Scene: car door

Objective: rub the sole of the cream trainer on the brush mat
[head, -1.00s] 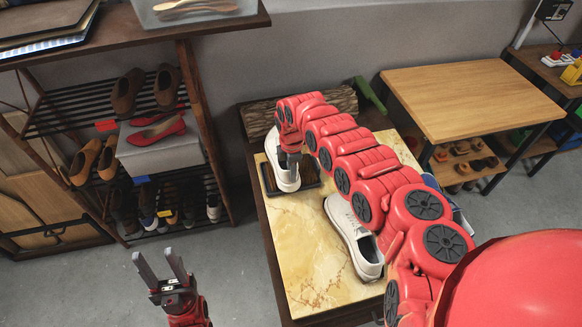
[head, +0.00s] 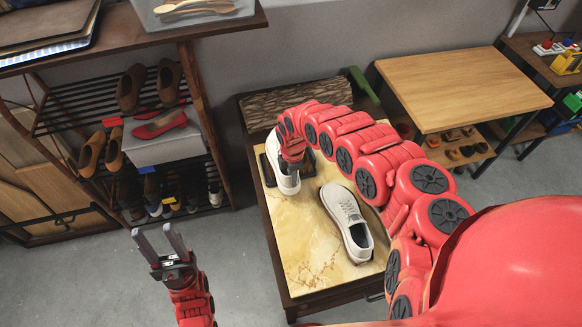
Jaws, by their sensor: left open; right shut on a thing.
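A cream trainer (head: 283,182) is at the far left of the marble-topped table, over the dark brush mat (head: 308,166). My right gripper (head: 292,162) is shut on it from above. The trainer hides part of the mat, and I cannot tell whether its sole touches the bristles. A second pale trainer (head: 348,222) stands upright on the table, nearer and to the right, apart from the mat. My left gripper (head: 158,240) is open and empty, over the floor left of the table.
A log (head: 295,103) lies along the table's back edge, with a green object (head: 363,85) beside it. The marble top (head: 310,245) is bare at front left. A shoe rack (head: 160,150) stands left and a wooden bench (head: 460,85) right.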

